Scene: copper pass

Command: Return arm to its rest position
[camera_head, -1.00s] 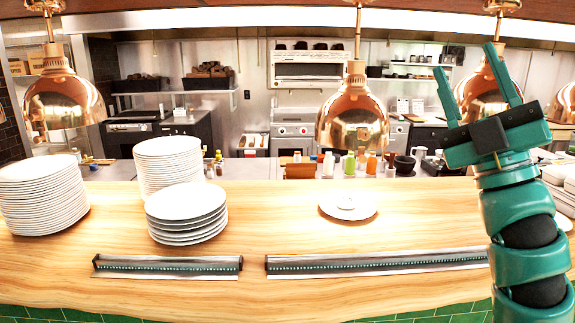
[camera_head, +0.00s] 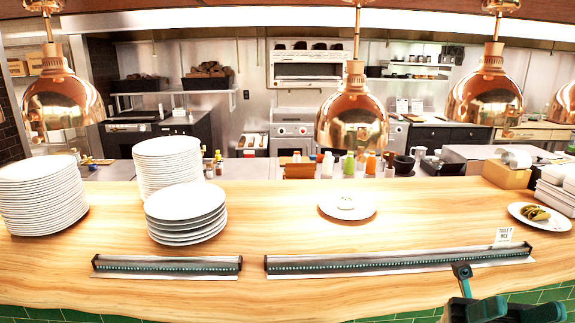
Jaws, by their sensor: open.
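My gripper (camera_head: 516,309) is low at the bottom right corner of the head view, in front of the counter's near edge. Only part of it shows, with two green parts set apart and dark parts around them; the rest is cut off by the frame. It is open, and I see nothing held in it. The rest of my arm is out of view.
The wooden counter (camera_head: 290,222) carries stacks of white plates (camera_head: 182,205) at left, a single plate (camera_head: 347,208) in the middle and a plate with tacos (camera_head: 524,220) at right. Metal ticket rails (camera_head: 390,263) line the front. Copper lamps (camera_head: 352,110) hang above.

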